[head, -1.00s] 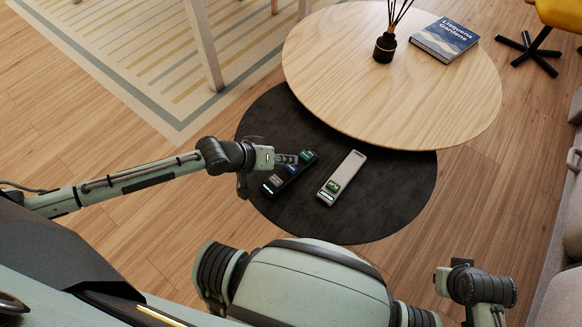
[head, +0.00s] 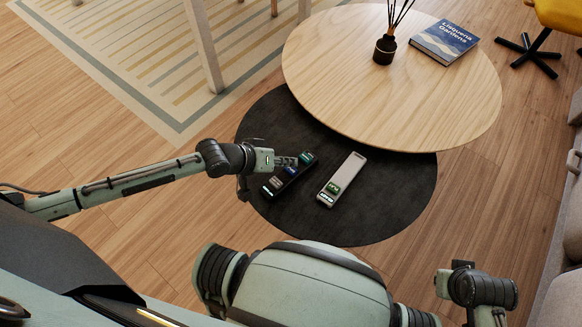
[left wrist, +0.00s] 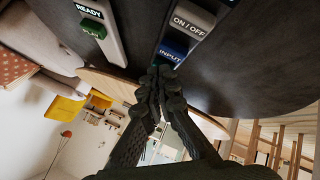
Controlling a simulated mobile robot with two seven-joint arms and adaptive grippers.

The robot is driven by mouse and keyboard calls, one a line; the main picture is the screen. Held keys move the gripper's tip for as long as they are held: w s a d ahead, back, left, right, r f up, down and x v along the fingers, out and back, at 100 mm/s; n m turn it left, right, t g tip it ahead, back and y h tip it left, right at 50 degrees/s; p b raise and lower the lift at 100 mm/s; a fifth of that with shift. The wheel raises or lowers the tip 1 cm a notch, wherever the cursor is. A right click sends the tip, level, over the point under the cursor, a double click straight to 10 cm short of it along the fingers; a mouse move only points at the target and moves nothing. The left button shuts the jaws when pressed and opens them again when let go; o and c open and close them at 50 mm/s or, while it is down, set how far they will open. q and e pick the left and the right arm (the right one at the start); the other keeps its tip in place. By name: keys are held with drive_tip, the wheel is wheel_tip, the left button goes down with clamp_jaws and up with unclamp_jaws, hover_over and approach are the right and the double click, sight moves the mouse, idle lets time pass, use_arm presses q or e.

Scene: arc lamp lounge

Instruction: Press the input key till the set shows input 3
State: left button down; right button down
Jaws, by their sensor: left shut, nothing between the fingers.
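A dark remote (head: 296,174) lies on the lower black round table top (head: 385,205). It has a green key, a blue key and a grey key. In the left wrist view, the blue key (left wrist: 173,50) reads INPUT and the grey key (left wrist: 192,20) reads ON / OFF. My left gripper (head: 291,161) is shut and empty, with its fingertips at the blue key; they also show in the left wrist view (left wrist: 160,80). I cannot tell whether they touch it. My right arm shows at the lower right, its fingers out of frame. I cannot make out the set's screen.
A silver remote (head: 346,172) with a green PLAY key (left wrist: 94,29) lies to the right of the dark one. The higher wooden table top (head: 400,100) overhangs behind, bearing a reed diffuser (head: 385,48) and a blue book (head: 444,41). A sofa stands at the right edge.

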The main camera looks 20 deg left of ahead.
use_arm(q)
drive_tip(key=shift+f, duration=0.15)
idle(0.3)
drive_tip(key=shift+f, duration=0.3)
drive_tip(key=shift+f+b, duration=0.4)
drive_tip(key=shift+f, duration=0.45)
idle(1.0)
drive_tip(key=shift+r+p, duration=1.3)
drive_tip(key=shift+p, duration=0.1)
